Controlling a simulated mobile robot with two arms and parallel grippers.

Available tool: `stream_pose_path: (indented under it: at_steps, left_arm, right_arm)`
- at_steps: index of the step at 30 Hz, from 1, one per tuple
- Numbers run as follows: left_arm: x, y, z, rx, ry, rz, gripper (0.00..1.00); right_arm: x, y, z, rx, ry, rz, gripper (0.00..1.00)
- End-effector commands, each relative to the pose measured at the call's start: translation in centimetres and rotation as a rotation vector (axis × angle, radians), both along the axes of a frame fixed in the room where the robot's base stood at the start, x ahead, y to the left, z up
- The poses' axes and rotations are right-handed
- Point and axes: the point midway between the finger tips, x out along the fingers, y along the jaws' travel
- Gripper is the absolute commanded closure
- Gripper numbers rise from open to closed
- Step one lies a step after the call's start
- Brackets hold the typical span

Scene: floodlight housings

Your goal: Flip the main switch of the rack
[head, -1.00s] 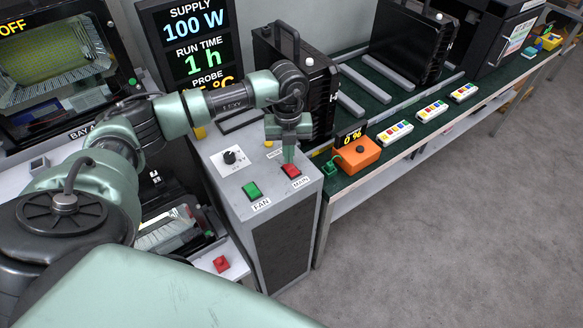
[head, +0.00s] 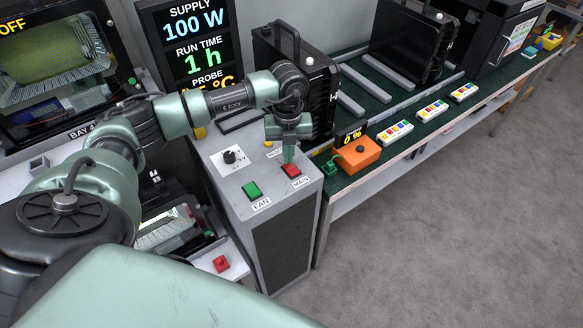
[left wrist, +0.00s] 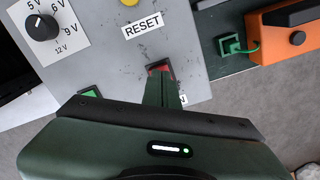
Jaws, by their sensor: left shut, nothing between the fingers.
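The red main switch (head: 292,170) is on the sloped top of the grey rack console (head: 222,178), above a label reading MAIN. My left gripper (head: 288,158) points down at it with its fingers shut and empty. The fingertips are at the switch, touching or just above it; I cannot tell which. In the left wrist view the shut fingers (left wrist: 160,85) cover most of the red switch (left wrist: 160,68), and only its upper edge shows. My right gripper is not in view.
A green FAN switch (head: 252,190) is left of the main switch. A voltage knob (head: 230,157) and a yellow RESET button (left wrist: 130,2) are behind. An orange box (head: 357,155) stands on the bench to the right. A display (head: 190,45) reads 100 W.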

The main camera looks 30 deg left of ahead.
Motion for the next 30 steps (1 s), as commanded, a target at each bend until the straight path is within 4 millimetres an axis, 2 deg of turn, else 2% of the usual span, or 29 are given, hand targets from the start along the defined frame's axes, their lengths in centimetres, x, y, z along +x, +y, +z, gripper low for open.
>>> stream_pose_path:
  at_steps: [30]
  left_arm:
    - [0.0,0.0,-1.6,-0.001,0.001,0.0,1.0]
  right_arm:
    - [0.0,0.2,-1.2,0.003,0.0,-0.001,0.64]
